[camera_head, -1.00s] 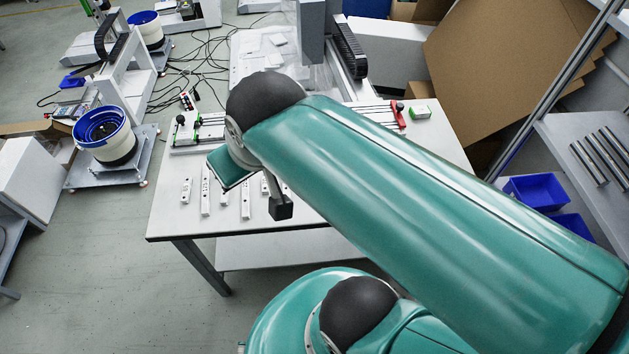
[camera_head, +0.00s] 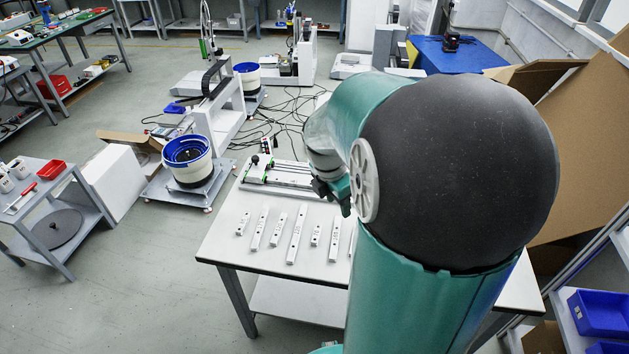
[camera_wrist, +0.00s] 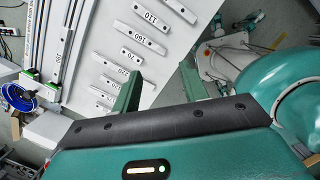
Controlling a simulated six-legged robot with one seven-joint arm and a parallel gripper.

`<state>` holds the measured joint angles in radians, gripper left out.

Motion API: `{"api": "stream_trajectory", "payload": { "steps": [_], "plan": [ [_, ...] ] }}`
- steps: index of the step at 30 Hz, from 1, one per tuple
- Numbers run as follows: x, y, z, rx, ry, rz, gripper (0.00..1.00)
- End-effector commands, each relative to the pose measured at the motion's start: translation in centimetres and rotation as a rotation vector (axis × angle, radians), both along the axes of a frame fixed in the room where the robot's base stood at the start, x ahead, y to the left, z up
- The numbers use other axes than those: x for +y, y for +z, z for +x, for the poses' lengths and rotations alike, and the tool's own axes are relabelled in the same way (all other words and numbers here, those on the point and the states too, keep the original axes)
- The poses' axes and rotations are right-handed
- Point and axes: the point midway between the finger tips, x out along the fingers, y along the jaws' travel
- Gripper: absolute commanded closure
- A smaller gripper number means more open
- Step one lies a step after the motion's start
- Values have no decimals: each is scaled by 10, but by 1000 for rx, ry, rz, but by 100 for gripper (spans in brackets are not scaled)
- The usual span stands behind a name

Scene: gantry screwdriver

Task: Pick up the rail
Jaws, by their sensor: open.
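Several white rails lie apart in a row on the white table (camera_head: 222,246), among them a long rail (camera_head: 297,235) and short ones (camera_head: 243,223). In the wrist view, rails marked with numbers, such as a 110 rail (camera_wrist: 149,42) and a 70 rail (camera_wrist: 132,57), lie up and left of my fingers. In the head view, my arm hides most of the gripper and the right part of the table.
A fixture with linear guides (camera_head: 280,176) stands behind the rails. A blue-rimmed bowl feeder (camera_head: 188,160) is on the floor to the left. Cardboard (camera_head: 590,150) and blue bins (camera_head: 600,313) are at the right. The table's left front area is clear.

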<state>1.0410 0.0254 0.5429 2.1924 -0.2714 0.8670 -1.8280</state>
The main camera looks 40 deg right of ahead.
Motion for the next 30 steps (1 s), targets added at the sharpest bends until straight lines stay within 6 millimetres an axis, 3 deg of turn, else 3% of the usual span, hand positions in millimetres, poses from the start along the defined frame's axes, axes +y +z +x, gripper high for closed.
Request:
{"api": "stream_trajectory", "payload": {
  "steps": [1,6,12,20,30],
  "plan": [
    [-19,-13,-4,32,70,32,56],
    [-74,-47,-18,85,379,130,56],
    [-117,-71,-35,65,653,196,56],
    [-128,-92,-40,53,752,208,56],
    [-126,-153,-39,53,753,207,56]
  ]
}}
